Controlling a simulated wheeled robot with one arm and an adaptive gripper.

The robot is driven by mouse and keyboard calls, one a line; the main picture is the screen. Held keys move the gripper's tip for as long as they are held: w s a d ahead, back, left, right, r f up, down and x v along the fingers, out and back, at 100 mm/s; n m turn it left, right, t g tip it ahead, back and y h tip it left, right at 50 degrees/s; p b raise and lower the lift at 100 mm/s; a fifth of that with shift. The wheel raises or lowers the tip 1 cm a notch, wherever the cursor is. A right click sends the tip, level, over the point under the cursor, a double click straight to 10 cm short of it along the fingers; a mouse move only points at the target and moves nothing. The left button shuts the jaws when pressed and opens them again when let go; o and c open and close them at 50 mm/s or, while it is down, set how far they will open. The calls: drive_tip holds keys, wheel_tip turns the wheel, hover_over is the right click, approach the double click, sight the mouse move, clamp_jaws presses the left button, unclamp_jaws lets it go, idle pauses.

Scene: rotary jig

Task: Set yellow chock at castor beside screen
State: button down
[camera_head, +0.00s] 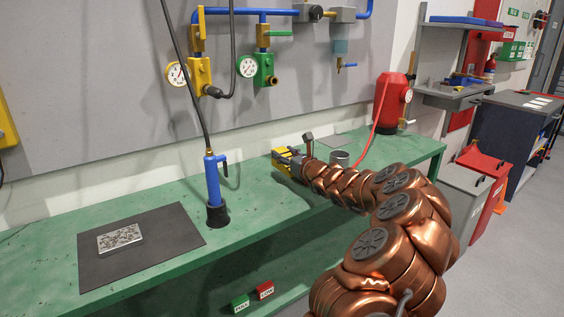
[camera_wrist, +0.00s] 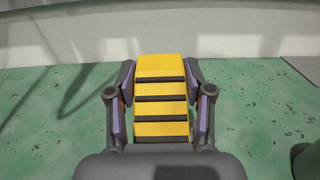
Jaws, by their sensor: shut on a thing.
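The yellow chock (camera_wrist: 161,107) has black bands across it and fills the middle of the wrist view. My gripper (camera_wrist: 161,78) is shut on it, with one finger against each side. In the head view the chock (camera_head: 281,158) shows small and yellow at the end of my arm, over the green bench near the back wall. My gripper (camera_head: 290,161) partly hides it there. I cannot tell whether the chock touches the bench top. I make out no castor and no screen in either view.
The green bench (camera_head: 250,225) holds a dark mat (camera_head: 170,251) with a speckled plate (camera_head: 119,238), a blue nozzle (camera_head: 212,180) in a black base, and a grey cup (camera_head: 340,158). A red cylinder (camera_head: 391,103) stands behind at right. A red bin (camera_head: 484,160) is beyond the bench.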

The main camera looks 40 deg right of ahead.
drive_tip(key=shift+w+d+f, duration=0.1)
drive_tip(key=shift+w, duration=0.75)
drive_tip(key=shift+w+f, duration=0.15)
drive_tip(key=shift+f, duration=1.55)
drive_tip(key=shift+f, duration=0.15)
drive_tip(key=shift+c, duration=2.2)
unclamp_jaws()
